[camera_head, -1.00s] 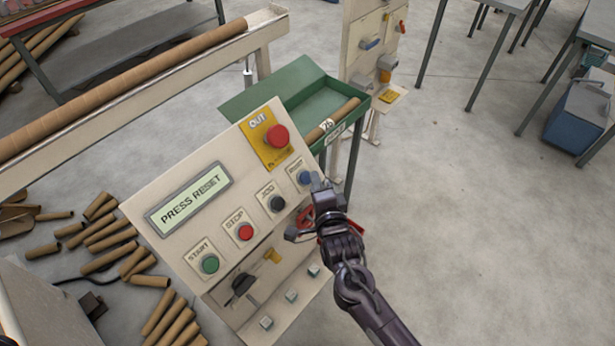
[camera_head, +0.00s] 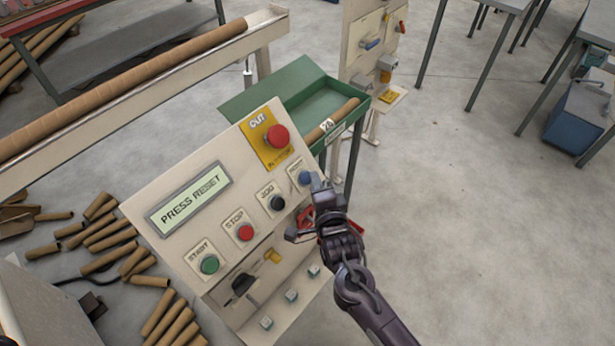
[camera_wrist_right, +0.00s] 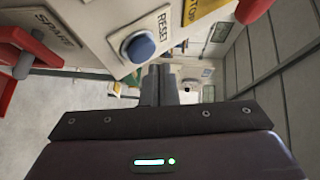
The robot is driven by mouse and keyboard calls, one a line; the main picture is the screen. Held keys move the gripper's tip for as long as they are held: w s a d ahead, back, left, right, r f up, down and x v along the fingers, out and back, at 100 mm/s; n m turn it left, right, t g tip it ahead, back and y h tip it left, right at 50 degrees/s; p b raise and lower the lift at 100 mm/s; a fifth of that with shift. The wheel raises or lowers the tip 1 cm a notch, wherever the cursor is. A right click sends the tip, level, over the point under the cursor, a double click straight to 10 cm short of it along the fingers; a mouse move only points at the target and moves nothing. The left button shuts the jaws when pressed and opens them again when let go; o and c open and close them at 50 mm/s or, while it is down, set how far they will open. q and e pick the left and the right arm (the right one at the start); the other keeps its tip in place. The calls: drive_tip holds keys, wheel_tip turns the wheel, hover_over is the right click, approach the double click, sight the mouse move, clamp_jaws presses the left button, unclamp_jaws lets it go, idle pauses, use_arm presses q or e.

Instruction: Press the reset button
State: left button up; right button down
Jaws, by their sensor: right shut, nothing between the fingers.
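The blue reset button (camera_head: 305,177) sits at the right end of the button row on the tilted beige control panel (camera_head: 160,190). It also shows in the right wrist view as a blue cap (camera_wrist_right: 139,48) in a pale ring beside the word RESET. The panel's display (camera_head: 189,199) reads PRESS RESET. My right gripper (camera_head: 317,181) is shut and empty, its fingertips close beside the button in the head view. In the right wrist view the fingertips (camera_wrist_right: 160,72) are just below and right of the button; I cannot tell whether they touch it. My left gripper is not in view.
A red emergency stop (camera_head: 277,136) sits above the row. Jog (camera_head: 277,202), stop (camera_head: 245,232) and start (camera_head: 209,264) buttons lie to the left. A green tray (camera_head: 300,95) stands behind the panel. Cardboard tubes (camera_head: 105,235) litter the floor at left. Open floor lies at right.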

idle(0.4)
drive_tip(key=shift+w+a+f+b, duration=0.2)
drive_tip(key=shift+a+f+b, duration=0.05)
drive_tip(key=shift+f+b, duration=0.1)
drive_tip(key=shift+w+a+f+b, duration=0.2)
drive_tip(key=shift+a+b, duration=0.05)
drive_tip(key=shift+b, duration=0.15)
idle(0.7)
idle(0.3)
drive_tip(key=shift+s+d+r+p, duration=0.4)
drive_tip(key=shift+d+r+p, duration=0.1)
drive_tip(key=shift+p, duration=0.25)
